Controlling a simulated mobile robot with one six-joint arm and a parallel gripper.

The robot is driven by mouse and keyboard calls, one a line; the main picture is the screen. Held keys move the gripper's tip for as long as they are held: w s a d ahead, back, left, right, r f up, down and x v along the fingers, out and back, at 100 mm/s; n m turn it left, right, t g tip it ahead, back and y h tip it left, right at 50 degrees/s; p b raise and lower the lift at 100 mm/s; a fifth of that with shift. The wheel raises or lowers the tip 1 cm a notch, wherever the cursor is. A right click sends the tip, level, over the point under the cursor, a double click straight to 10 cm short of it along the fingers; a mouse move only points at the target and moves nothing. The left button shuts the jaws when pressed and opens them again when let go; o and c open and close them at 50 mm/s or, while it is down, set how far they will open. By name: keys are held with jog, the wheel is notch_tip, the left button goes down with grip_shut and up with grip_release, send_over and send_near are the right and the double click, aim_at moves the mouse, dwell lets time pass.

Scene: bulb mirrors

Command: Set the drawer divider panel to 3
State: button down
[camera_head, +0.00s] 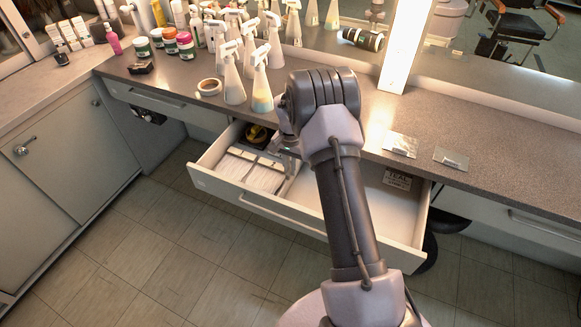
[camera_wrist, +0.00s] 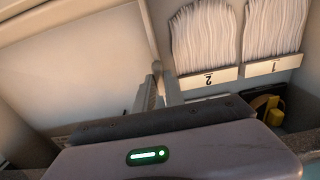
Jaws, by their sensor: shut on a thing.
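The drawer (camera_head: 270,208) is pulled open under the counter. The divider panel (camera_wrist: 149,32) is a thin pale wall in the wrist view, standing just left of the section labelled 2 (camera_wrist: 208,78). The section labelled 1 (camera_wrist: 275,67) lies to its right, and both hold white stacks. No label 3 is readable. My gripper (camera_wrist: 155,88) is shut on the panel's near end, with its fingertips partly hidden by my wrist housing. In the head view my arm covers the gripper and much of the drawer's middle.
White stacks (camera_head: 252,172) fill the drawer's left front. A black and yellow item (camera_head: 256,133) lies behind them. The drawer's right part looks mostly bare, with a printed label (camera_head: 397,180) at the back. Spray bottles (camera_head: 262,88) stand on the counter (camera_head: 490,135) beside my arm.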

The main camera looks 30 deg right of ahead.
jog(key=s+d, duration=0.3)
jog(key=s, duration=0.1)
jog(key=s+d+p, duration=0.1)
jog(key=s+d, duration=0.2)
jog(key=s, duration=0.1)
jog(key=s+d, duration=0.4)
jog(key=shift+s, duration=0.4)
jog(key=c, duration=1.4)
grip_release()
jog(key=shift+s+d, duration=0.15)
notch_tip(320, 180, up, 17)
jog(key=p, duration=0.6)
jog(key=shift+r+p, duration=0.2)
jog(key=shift+p, duration=0.2)
jog(key=shift+r, duration=0.1)
